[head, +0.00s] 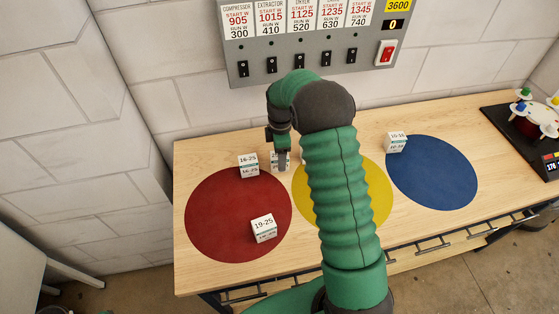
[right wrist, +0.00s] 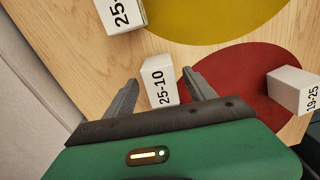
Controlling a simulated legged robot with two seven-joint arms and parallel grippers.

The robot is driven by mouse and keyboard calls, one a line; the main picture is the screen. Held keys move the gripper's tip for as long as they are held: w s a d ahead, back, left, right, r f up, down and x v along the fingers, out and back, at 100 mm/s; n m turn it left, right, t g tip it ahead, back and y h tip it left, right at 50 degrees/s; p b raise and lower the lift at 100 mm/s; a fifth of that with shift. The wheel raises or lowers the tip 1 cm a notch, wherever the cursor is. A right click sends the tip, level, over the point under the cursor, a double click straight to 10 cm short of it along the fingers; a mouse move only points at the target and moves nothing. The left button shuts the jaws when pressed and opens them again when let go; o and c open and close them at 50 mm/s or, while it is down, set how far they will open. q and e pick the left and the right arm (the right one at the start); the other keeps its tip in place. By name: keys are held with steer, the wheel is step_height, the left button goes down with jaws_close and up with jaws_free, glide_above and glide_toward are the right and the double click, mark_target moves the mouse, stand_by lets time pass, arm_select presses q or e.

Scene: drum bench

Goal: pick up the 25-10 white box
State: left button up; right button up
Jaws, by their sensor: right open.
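The 25-10 white box (right wrist: 160,82) stands upright on the wooden bench at the edge of the red circle, its label readable in the right wrist view. My right gripper (right wrist: 160,84) is open, with one finger on each side of this box; I cannot tell whether either finger touches it. In the head view a white box (head: 287,161) partly shows behind the right gripper (head: 281,160), between the red and yellow circles; its label is unclear there. My left gripper is out of view.
Another box (right wrist: 121,14) starting "25-" is near the yellow circle. One box (head: 395,142) stands by the blue circle (head: 435,175).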

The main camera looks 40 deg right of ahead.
step_height(320, 180, down, 3)
steer(key=shift+w+a+f, duration=0.1)
jaws_close()
stand_by(0.4)
